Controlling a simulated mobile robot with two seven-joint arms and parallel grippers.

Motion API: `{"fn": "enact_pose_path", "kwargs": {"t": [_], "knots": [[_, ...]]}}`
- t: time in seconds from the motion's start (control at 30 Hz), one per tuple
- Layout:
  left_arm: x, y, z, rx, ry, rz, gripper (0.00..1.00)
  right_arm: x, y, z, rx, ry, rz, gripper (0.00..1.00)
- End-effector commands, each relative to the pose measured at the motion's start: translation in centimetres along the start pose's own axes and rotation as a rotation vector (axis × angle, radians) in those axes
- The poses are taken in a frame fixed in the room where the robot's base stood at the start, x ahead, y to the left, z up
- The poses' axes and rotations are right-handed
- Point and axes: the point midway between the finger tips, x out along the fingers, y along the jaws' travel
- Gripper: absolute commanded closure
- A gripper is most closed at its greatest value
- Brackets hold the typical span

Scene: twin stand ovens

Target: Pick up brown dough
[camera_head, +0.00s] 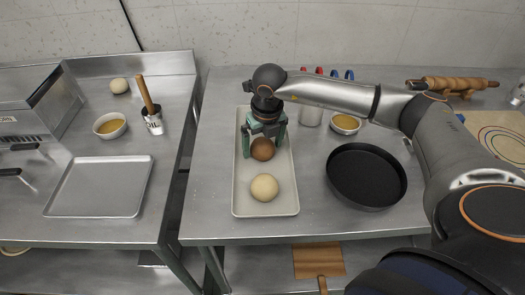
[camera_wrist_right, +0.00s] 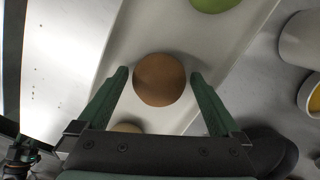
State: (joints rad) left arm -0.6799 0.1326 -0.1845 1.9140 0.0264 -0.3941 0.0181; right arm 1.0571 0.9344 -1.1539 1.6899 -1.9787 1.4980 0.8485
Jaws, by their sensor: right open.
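The brown dough (camera_head: 263,149) is a round ball on the long pale tray (camera_head: 266,208). My right gripper (camera_head: 264,147) is above the tray, pointing down, with its green fingers on either side of the brown dough. In the right wrist view the brown dough (camera_wrist_right: 159,80) shows between the two open fingertips (camera_wrist_right: 159,76), with a gap visible on each side. A pale dough ball (camera_head: 264,188) lies on the same tray, nearer the front. A green ball (camera_wrist_right: 213,2) shows at the top of the wrist view. My left gripper is not in view.
A black round pan (camera_head: 366,176) stands right of the tray. A bowl of yellow liquid (camera_head: 345,122) and a metal container (camera_head: 311,115) stand behind it. The left table holds an empty metal tray (camera_head: 100,187). Bare steel lies between tray and pan.

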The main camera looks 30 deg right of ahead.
Motion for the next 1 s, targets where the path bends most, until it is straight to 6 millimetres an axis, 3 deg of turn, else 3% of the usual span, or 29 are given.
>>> {"fn": "enact_pose_path", "kwargs": {"t": [0.17,0.63,1.0], "knots": [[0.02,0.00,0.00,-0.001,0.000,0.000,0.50,0.02,0.01,0.01,0.000,0.000,0.000,0.00],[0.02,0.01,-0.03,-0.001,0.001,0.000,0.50,-0.08,0.02,0.05,0.000,-0.001,0.001,0.51],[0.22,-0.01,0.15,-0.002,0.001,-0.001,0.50,-0.73,0.02,0.21,0.001,-0.003,0.002,0.52]]}}
